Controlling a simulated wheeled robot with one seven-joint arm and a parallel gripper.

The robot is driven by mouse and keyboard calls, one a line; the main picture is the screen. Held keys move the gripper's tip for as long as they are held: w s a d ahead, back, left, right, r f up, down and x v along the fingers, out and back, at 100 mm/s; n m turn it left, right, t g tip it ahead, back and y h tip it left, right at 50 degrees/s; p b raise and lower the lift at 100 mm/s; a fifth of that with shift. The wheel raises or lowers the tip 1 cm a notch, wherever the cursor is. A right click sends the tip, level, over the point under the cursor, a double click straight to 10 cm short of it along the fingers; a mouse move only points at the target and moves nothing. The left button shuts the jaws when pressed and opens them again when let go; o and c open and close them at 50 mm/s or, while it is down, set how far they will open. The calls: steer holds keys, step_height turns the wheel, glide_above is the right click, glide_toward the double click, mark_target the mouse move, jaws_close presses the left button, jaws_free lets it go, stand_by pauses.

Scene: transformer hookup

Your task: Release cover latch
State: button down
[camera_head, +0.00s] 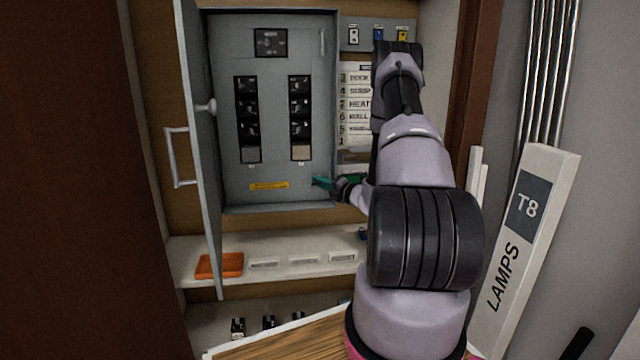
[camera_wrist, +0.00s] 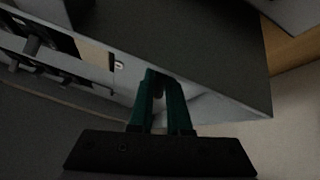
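The grey breaker panel (camera_head: 270,185) stands open in the head view, its door (camera_head: 208,150) swung out to the left with a round knob on it. Its inner cover carries two columns of black breakers and a yellow label (camera_head: 269,186). My gripper (camera_head: 318,181) has teal fingers at the cover's lower right. In the wrist view, my gripper (camera_wrist: 161,82) points at the cover, its tips close together around a small dark shape. I cannot tell whether this is the cover latch or whether the fingers grip it. No latch shows clearly; my fingers may hide it.
A shelf (camera_head: 290,245) below the panel holds an orange tray (camera_head: 219,265) and several pale labelled slots. A list of labels (camera_head: 356,105) is right of the panel, partly behind my arm. A box marked LAMPS (camera_head: 520,250) leans at the right.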

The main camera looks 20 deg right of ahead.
steer(key=shift+d+f+m+t, duration=0.1)
steer(key=shift+m+t, duration=0.5)
steer(key=shift+m, duration=0.3)
steer(key=shift+m+t, duration=0.4)
steer(key=shift+m, duration=0.2)
steer(key=c, duration=1.2)
jaws_free()
steer(key=shift+o, duration=0.2)
steer(key=v, duration=1)
steer(key=shift+s, duration=0.35)
steer(key=shift+d, duration=0.15)
